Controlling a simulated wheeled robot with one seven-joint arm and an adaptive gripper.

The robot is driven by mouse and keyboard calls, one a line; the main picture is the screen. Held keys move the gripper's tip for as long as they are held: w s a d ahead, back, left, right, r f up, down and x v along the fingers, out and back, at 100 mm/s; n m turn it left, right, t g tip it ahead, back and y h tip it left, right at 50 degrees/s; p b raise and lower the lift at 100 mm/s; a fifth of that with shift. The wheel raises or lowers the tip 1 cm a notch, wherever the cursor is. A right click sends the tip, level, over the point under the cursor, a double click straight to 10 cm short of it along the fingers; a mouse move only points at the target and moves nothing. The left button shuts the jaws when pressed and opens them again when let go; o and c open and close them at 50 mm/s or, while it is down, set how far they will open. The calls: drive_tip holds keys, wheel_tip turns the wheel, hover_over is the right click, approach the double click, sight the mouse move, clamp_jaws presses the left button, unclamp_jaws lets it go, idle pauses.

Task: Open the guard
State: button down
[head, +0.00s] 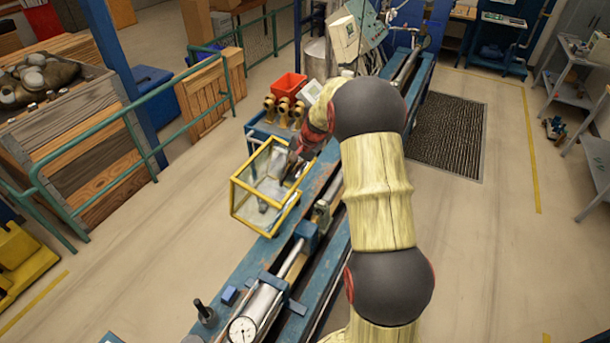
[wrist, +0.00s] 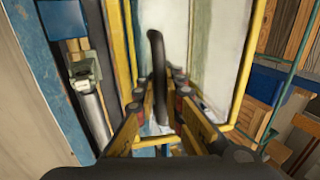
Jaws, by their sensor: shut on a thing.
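The guard (head: 252,194) is a clear box with a yellow frame. In the head view it sits tilted at the left side of the blue test bench, jutting out over the floor. My gripper (head: 295,160) is at its upper right part. In the wrist view, yellow frame bars (wrist: 243,75) and pale panes lie beyond my fingers. A dark curved handle (wrist: 156,50) stands between the fingers of my gripper (wrist: 161,100), which are closed around it. The fingers hide the lower part of the handle.
The blue bench (head: 235,284) runs lengthwise, with a dial gauge (head: 242,330) at its near end. A red bin (head: 289,86) and brass fittings (head: 283,108) stand beyond the guard. A green railing (head: 95,152) and wooden crates are at left. Floor between railing and bench is clear.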

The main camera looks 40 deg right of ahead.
sight(278, 170)
drive_tip(key=shift+w+a+r, duration=0.1)
drive_tip(key=shift+w+a, duration=0.2)
drive_tip(key=shift+w, duration=0.3)
drive_tip(key=shift+w+a+r, duration=0.1)
drive_tip(key=shift+w+a, duration=0.15)
drive_tip(key=shift+w, duration=0.35)
drive_tip(key=shift+w+a+r, duration=0.1)
drive_tip(key=shift+w+a, duration=0.2)
drive_tip(key=shift+w, duration=0.3)
drive_tip(key=c, duration=1.9)
unclamp_jaws()
drive_tip(key=shift+f, duration=0.1)
drive_tip(key=shift+s, duration=0.1)
drive_tip(key=v, duration=1.2)
drive_tip(key=shift+c, duration=0.3)
